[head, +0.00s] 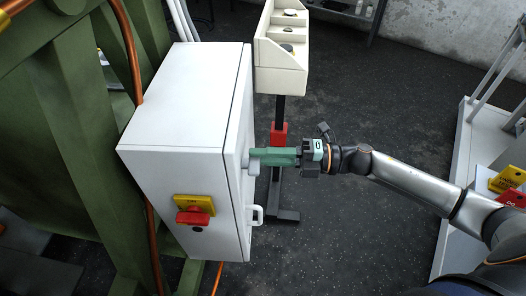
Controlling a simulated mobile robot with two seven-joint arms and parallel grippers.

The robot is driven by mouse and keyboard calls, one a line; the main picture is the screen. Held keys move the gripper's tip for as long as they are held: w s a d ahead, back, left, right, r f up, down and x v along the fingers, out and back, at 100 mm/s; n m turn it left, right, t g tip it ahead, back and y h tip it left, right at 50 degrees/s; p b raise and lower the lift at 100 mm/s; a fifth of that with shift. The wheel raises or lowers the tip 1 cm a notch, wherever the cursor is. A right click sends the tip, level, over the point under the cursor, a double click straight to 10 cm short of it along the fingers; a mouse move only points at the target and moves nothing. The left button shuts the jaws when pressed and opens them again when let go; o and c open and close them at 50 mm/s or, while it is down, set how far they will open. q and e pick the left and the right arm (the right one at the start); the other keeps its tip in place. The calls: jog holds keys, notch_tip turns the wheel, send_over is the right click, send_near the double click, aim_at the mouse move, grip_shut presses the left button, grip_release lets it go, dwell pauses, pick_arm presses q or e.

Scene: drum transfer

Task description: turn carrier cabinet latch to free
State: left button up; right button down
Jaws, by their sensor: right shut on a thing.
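The white carrier cabinet (185,110) stands at the left centre, fixed beside a green frame. A small light-grey latch (250,169) sticks out from its right-hand face. My right gripper (260,158) reaches in from the right and is shut at this latch, with its green fingers against it. The fingers partly hide the latch, so its exact angle is hard to tell. My left gripper is not in view.
The green steel frame (75,120) with copper pipes fills the left. A cream box with compartments (281,60) stands on a dark post behind my right gripper. A white stand with yellow and red tags (508,180) is at the right. Dark floor lies open between.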

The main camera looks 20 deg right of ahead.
dwell(0.4)
jog(key=c, duration=0.8)
grip_release()
jog(key=shift+c, duration=0.2)
jog(key=b+v, duration=0.2)
jog(key=v, duration=1)
jog(key=shift+d, duration=0.25)
jog(key=shift+s+f, duration=0.1)
